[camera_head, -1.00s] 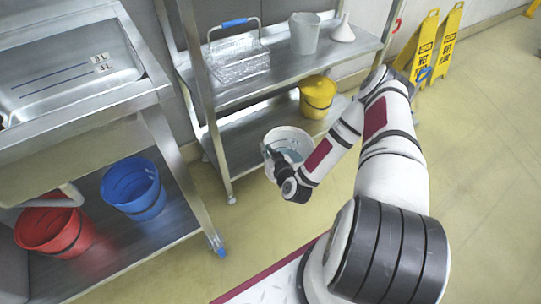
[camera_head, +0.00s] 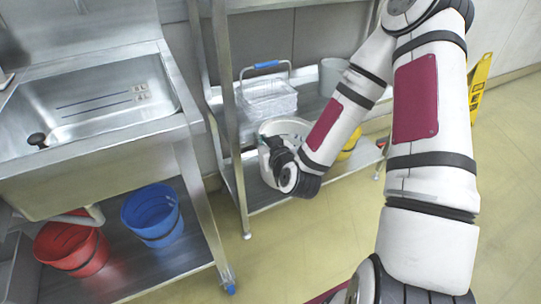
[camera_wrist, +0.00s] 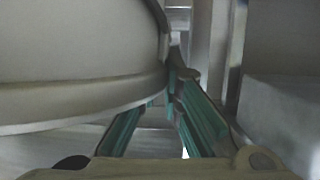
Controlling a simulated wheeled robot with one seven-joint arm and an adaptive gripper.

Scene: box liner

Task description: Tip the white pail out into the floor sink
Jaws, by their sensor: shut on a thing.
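My gripper (camera_head: 270,148) is shut on the white pail (camera_head: 287,126) at its left side, holding it up in front of the steel shelf. The pail looks roughly upright. My forearm hides much of its right side, and its contents cannot be made out. In the wrist view the pail (camera_wrist: 75,60) fills the upper left, and the green-padded fingers (camera_wrist: 168,110) meet its wall. The steel sink (camera_head: 110,108) stands to the left, with a dark plug or drain and level lines inside its basin.
Red (camera_head: 72,247) and blue (camera_head: 152,215) buckets stand under the sink. The shelf (camera_head: 225,110) holds a wire basket (camera_head: 268,98), a grey bucket (camera_head: 332,76) and a yellow bucket (camera_head: 348,146). A shelf post stands close to the pail. Open floor (camera_head: 310,235) lies in front.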

